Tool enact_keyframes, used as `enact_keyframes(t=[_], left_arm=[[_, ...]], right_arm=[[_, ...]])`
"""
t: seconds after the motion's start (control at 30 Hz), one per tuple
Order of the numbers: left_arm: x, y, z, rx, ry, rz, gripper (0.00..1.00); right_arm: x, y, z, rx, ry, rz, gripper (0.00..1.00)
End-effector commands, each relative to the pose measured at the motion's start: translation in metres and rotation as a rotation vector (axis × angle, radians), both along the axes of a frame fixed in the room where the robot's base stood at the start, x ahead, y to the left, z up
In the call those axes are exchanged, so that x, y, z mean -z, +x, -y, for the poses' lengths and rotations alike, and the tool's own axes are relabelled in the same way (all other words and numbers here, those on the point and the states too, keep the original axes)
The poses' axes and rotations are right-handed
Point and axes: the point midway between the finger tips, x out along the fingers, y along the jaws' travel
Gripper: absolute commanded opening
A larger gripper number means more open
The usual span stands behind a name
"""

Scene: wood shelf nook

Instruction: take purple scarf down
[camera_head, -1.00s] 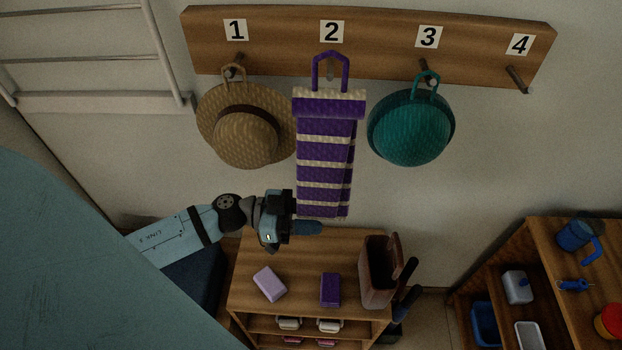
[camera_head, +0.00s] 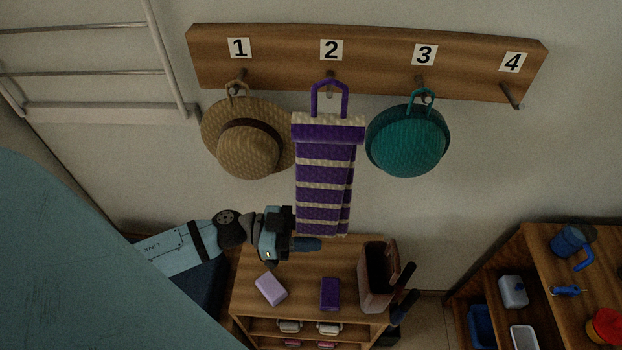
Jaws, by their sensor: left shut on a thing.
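The purple scarf (camera_head: 318,180) with cream stripes hangs in front of the wall below label 2. Its purple loop (camera_head: 345,98) crosses the peg (camera_head: 330,75) in the picture; I cannot tell whether it is around the peg or in front of it. My left gripper (camera_head: 307,244) is at the scarf's lower end, coming in from the left, and is shut on it. The fingers hide part of the lower edge. My right gripper is not in view.
A straw hat (camera_head: 248,150) hangs left of the scarf, and a teal hat (camera_head: 408,140) hangs right. Peg 4 (camera_head: 511,96) is empty. Below stands a wooden shelf unit (camera_head: 340,255) with a lilac block (camera_head: 270,289), a purple block (camera_head: 330,294) and a brown holder (camera_head: 376,280).

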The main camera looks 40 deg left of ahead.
Motion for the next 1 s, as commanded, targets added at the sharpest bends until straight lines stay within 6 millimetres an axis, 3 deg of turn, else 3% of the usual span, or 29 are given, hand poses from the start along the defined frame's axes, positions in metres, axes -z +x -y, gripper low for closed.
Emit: enact_keyframes(t=[0.3, 1.0], left_arm=[[-0.002, -0.022, 0.014, 0.001, -0.001, 0.000, 0.08], [-0.002, -0.070, 0.043, 0.001, -0.001, 0.000, 0.08]], right_arm=[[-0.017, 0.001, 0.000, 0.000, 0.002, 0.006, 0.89], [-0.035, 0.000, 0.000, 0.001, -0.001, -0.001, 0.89]])
